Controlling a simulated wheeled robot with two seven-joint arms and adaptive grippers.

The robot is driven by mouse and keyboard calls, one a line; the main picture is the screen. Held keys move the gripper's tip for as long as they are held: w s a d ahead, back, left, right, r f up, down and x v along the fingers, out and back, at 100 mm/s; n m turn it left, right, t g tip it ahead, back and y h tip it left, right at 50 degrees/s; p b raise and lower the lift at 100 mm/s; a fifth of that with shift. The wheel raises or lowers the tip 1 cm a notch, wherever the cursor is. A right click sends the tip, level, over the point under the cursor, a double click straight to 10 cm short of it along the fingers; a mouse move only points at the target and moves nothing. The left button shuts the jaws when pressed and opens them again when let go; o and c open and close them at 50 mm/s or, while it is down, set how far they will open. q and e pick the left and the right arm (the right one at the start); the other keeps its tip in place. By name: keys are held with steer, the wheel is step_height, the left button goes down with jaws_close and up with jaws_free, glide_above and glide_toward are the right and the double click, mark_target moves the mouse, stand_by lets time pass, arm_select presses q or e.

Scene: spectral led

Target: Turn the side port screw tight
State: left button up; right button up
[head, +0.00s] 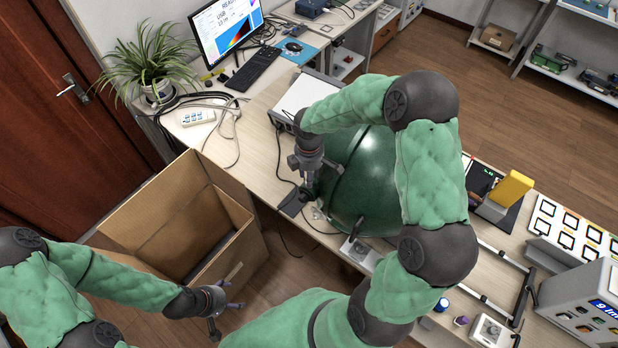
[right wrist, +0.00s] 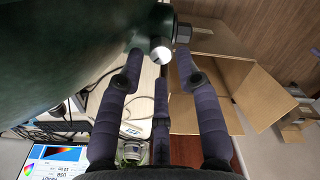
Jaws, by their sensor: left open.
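The dark green sphere (head: 363,183) sits on the bench, largely covered by my right arm. In the right wrist view its curved side (right wrist: 60,45) fills the upper left. The side port screw (right wrist: 161,50), a small metal part with a bright end, sticks out at the sphere's edge. My right gripper (right wrist: 160,66) has its dark purple fingers spread around the screw, with visible gaps at both sides. In the head view it is at the sphere's left side, where the screw is hidden. My left gripper (head: 226,308) is open and empty, low beside the box.
An open cardboard box (head: 185,225) stands on the floor left of the sphere. Cables, a power strip (head: 198,117), a keyboard (head: 254,68) and a monitor (head: 226,32) are on the bench behind. A metal frame (head: 500,275) and instruments lie to the right.

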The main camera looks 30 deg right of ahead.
steer(key=shift+f, duration=1.35)
jaws_close()
